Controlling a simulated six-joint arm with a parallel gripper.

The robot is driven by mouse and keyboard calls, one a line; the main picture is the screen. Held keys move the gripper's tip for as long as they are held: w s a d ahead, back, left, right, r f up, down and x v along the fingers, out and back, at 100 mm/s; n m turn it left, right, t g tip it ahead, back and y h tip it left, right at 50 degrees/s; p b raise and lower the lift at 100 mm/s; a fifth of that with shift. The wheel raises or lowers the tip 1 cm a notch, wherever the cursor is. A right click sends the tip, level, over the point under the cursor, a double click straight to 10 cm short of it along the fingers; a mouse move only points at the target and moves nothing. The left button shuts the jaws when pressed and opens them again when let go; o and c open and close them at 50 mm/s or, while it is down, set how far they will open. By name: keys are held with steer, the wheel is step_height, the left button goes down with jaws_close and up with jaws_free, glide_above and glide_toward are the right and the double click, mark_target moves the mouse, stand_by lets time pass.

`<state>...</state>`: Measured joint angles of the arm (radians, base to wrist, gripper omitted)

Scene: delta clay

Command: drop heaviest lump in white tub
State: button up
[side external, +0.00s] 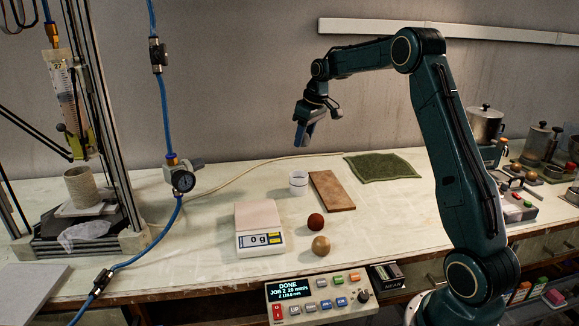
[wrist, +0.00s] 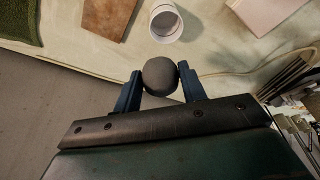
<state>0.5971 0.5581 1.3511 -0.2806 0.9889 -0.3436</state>
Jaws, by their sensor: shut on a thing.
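My gripper (side external: 303,138) is raised high above the back of the table, above the white tub (side external: 298,188). In the wrist view my gripper (wrist: 160,82) is shut on a dark grey round lump (wrist: 160,75), one finger on each side. The white tub (wrist: 167,37) stands upright beyond the lump there, and the part of its inside that shows looks empty. A red-brown lump (side external: 315,221) and a tan lump (side external: 321,245) lie on the table to the right of the scale (side external: 262,242), which reads 0 g. The held lump cannot be made out in the side view.
A wooden board (side external: 332,190) lies right of the tub, with a green cloth (side external: 382,167) behind it. A control box (side external: 318,296) is at the front edge. A frame with a syringe (side external: 65,90) and a blue hose with a gauge (side external: 183,181) stand at left.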

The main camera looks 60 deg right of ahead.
steer(key=shift+f, duration=2.5)
steer(key=o, duration=1.2)
steer(key=shift+r, duration=0.1)
steer(key=v, duration=1.3)
steer(key=shift+s+r, duration=0.1)
steer(key=shift+r, duration=0.2)
